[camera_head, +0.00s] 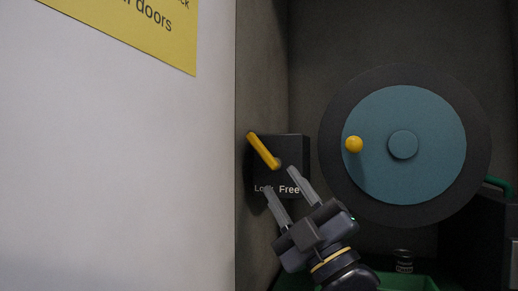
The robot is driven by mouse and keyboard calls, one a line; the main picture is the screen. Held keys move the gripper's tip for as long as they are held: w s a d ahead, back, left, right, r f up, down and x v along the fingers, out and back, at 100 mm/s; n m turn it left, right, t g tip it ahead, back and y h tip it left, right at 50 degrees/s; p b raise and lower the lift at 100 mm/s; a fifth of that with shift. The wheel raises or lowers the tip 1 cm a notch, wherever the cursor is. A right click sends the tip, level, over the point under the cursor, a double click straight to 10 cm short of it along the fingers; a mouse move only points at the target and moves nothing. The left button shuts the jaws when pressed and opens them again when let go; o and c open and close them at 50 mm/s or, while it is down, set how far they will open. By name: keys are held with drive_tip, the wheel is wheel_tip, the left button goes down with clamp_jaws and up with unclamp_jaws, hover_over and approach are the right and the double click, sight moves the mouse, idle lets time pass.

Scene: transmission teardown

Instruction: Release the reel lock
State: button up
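The reel lock is a dark box (293,152) on the wall, with a yellow lever (263,150) on it. The lever tilts from its lower right pivot up to the left. White lettering below reads "Lock" at left, partly hidden, and "Free" at right. The reel (435,145) is a blue disc on a larger dark disc, with a yellow knob (354,144) at its left. My gripper (279,178) is open and empty in front of the box's lower part. Its fingers point up and left, just below the lever's pivot. I cannot tell whether they touch anything.
A pale panel (120,170) with a yellow sign (150,30) fills the left side. A dark box with a green handle (497,186) stands at the right. A green tray (400,283) and a small dark cylinder (404,260) are below the reel.

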sight(262, 153)
drive_tip(key=p+x, duration=0.4)
drive_tip(key=x, duration=0.5)
drive_tip(key=shift+w+a+r, duration=0.1)
drive_tip(key=shift+a+r, duration=0.05)
clamp_jaws()
